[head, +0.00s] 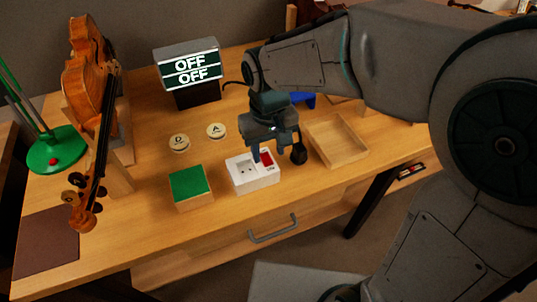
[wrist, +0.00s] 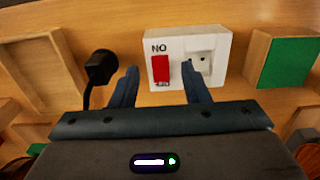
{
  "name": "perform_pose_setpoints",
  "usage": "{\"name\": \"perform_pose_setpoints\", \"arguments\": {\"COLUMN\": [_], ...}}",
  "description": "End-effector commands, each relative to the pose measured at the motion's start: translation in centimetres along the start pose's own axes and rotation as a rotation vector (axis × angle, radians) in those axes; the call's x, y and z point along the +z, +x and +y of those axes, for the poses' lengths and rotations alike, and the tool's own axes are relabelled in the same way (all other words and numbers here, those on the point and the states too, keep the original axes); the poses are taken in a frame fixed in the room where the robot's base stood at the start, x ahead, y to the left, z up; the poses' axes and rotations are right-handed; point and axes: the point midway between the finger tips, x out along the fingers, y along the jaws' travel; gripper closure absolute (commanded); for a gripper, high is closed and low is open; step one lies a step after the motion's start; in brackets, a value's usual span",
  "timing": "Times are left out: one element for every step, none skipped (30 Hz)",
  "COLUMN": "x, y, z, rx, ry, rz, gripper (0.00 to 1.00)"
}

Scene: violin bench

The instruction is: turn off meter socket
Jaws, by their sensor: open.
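The meter socket (head: 240,183) is a white box with a red rocker switch (head: 266,158) at the front of the bench. A label above the switch looks like an upside-down ON; the one below is unclear. My gripper (head: 276,152) is open and empty above the switch. In the wrist view its fingertips (wrist: 158,76) lie either side of the switch. Contact cannot be told. The display (head: 190,68) reads OFF on both lines.
A black plug (wrist: 100,67) with a cable stands beside the socket. A wooden tray (head: 337,141) is to its right, a green-topped block (head: 190,184) to its left. Two round discs, D (head: 179,142) and A (head: 216,131), lie behind. A violin (head: 90,80) stands at left.

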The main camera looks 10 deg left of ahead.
Motion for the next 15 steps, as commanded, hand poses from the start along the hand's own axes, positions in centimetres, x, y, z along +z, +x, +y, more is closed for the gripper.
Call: {"name": "perform_pose_setpoints", "arguments": {"x": [0.0, 0.0, 0.0, 0.0, 0.0, 0.0, 0.0, 0.0, 0.0, 0.0, 0.0, 0.0, 0.0, 0.0, 0.0], "y": [0.9, 1.2, 1.6, 1.8, 2.0, 2.3, 2.4, 2.5, 2.6, 2.6, 2.6, 2.6, 2.6, 2.6, 2.6], "z": [0.0, 0.0, 0.0, 0.0, 0.0, 0.0, 0.0, 0.0, 0.0, 0.0, 0.0, 0.0, 0.0, 0.0, 0.0], "rx": [0.000, 0.000, 0.000, 0.000, 0.000, 0.000, 0.000, 0.000, 0.000, 0.000, 0.000, 0.000, 0.000, 0.000, 0.000], "ry": [-0.001, -0.001, -0.001, -0.001, -0.001, -0.001, -0.001, -0.001, 0.000, 0.000, 0.000, 0.000, 0.000, 0.000, 0.000], "rz": [-0.004, -0.004, -0.002, -0.001, -0.001, -0.001, 0.000, 0.000, 0.000, 0.000, 0.000, 0.000, 0.000, 0.000, 0.000], "gripper": [0.58, 0.58, 0.58, 0.58, 0.58, 0.58, 0.58, 0.58, 0.58, 0.58, 0.58, 0.58, 0.58, 0.58, 0.58]}}
